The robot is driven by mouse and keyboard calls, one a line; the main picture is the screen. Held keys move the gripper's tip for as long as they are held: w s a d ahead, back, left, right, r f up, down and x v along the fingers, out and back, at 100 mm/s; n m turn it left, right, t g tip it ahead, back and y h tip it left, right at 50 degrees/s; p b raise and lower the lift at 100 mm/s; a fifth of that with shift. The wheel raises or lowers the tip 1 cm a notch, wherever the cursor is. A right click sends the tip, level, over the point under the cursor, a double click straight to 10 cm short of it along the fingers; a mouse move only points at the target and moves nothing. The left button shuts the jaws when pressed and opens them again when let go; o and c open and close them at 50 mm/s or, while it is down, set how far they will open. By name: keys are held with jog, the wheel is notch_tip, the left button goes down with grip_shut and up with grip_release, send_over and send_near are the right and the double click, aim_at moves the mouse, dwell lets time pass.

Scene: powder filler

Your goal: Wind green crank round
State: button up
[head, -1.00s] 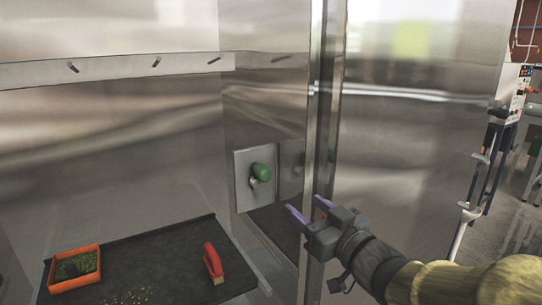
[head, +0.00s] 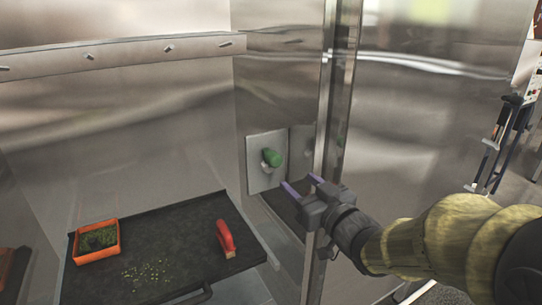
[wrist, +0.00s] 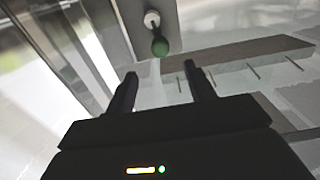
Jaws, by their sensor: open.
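The green crank (head: 272,157) has a rounded green knob on a pale metal hub and sits on a square metal plate (head: 262,178) on the cabinet's side wall. In the wrist view the green knob (wrist: 160,46) hangs below its round hub, beyond the fingertips and roughly between them. My gripper (head: 301,184) has two purplish fingers. It is open and empty, below and to the right of the crank in the head view, beside the cabinet's front edge. A gap shows between the fingers and the knob.
A dark tray (head: 190,225) carries an orange box (head: 112,252) of green material, a red-handled brush (head: 227,240) and scattered yellowish crumbs. The steel door post (head: 327,130) stands close by my gripper. A rail with several pegs (head: 110,53) runs along the back wall.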

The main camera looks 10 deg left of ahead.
aim_at(271, 157)
jog(key=p+x, duration=0.4)
jog(key=x, duration=1)
jog(key=shift+w+a, duration=0.1)
jog(key=shift+w, duration=0.05)
jog(key=shift+c, duration=0.2)
jog(key=c, duration=0.9)
